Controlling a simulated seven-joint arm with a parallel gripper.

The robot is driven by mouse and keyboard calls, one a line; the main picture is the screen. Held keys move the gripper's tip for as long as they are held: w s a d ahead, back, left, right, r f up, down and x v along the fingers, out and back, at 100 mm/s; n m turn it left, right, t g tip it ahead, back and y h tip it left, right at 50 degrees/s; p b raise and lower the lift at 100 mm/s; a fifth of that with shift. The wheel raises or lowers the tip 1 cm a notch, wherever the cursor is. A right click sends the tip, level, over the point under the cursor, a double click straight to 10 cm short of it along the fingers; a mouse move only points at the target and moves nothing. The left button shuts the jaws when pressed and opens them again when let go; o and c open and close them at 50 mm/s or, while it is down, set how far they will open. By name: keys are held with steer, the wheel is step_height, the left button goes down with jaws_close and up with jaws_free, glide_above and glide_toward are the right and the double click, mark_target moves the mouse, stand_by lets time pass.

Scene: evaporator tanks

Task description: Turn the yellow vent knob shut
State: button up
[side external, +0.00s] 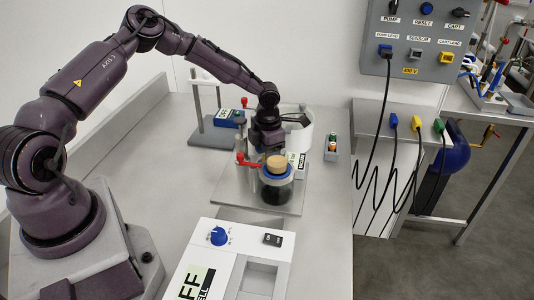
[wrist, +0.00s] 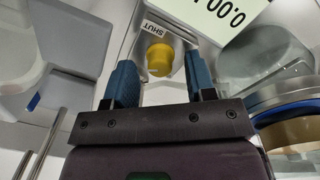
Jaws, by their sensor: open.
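The yellow vent knob (wrist: 160,58) shows in the wrist view, just below a small white label reading "SHUT" (wrist: 166,29). My gripper (wrist: 159,66) has its two blue fingers apart, one on each side of the knob in this view, with gaps to the knob. Whether the fingers are down at the knob's height is hard to tell. In the side external view my gripper (side external: 267,141) is low over the metal plate, behind the dark jar, and the knob is hidden there.
A dark jar (side external: 275,193) with a blue rim and wooden lid stands close in front of my gripper. A red lever (side external: 248,163) is beside it. A white tank (side external: 310,122) stands behind. A white box with a blue dial (side external: 218,236) is in front.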

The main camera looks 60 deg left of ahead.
steer(key=shift+f, duration=0.25)
steer(key=c, duration=0.9)
steer(key=shift+m, duration=0.3)
steer(key=shift+r+m, duration=0.1)
steer(key=shift+m, duration=2.5)
